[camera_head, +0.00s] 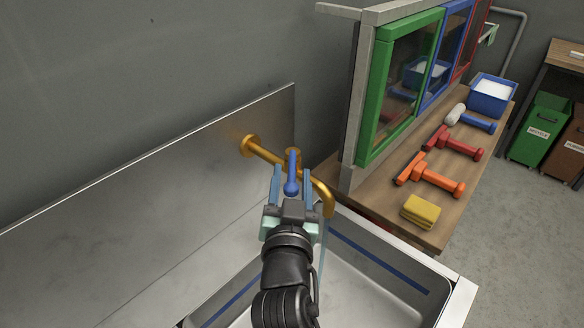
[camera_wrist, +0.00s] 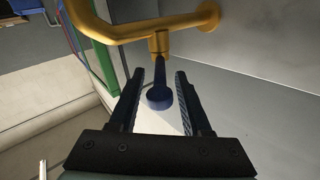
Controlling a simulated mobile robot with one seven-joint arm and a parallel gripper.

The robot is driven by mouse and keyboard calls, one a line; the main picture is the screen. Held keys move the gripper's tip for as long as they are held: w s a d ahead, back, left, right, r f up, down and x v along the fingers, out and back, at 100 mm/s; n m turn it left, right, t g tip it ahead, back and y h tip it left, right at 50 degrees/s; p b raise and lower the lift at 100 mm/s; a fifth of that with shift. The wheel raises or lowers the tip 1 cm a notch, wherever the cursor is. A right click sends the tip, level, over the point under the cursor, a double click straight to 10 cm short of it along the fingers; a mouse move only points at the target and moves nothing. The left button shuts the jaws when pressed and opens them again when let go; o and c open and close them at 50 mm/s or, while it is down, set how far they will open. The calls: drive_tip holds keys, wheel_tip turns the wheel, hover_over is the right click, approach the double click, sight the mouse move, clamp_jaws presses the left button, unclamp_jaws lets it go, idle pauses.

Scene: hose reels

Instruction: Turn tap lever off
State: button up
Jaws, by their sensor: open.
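The brass tap (camera_head: 262,152) comes out of the metal splashback and its spout curves down over the sink. Its blue lever (camera_head: 292,172) shows in the middle of the head view, ending in a round knob. In the wrist view the brass pipe (camera_wrist: 130,32) runs across the top and the dark blue lever (camera_wrist: 159,94) hangs from its fitting toward me. My gripper (camera_head: 284,178) is open, with one finger on each side of the lever. In the wrist view the fingers (camera_wrist: 160,82) stand apart from the lever, with gaps on both sides.
The metal sink basin (camera_head: 372,262) lies below the tap. To the right, a wooden bench (camera_head: 447,195) holds a yellow sponge (camera_head: 421,211), orange, red and blue tools, and a blue tub (camera_head: 491,96).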

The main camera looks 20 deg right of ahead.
drive_tip(key=shift+x, duration=0.85)
clamp_jaws()
idle(0.9)
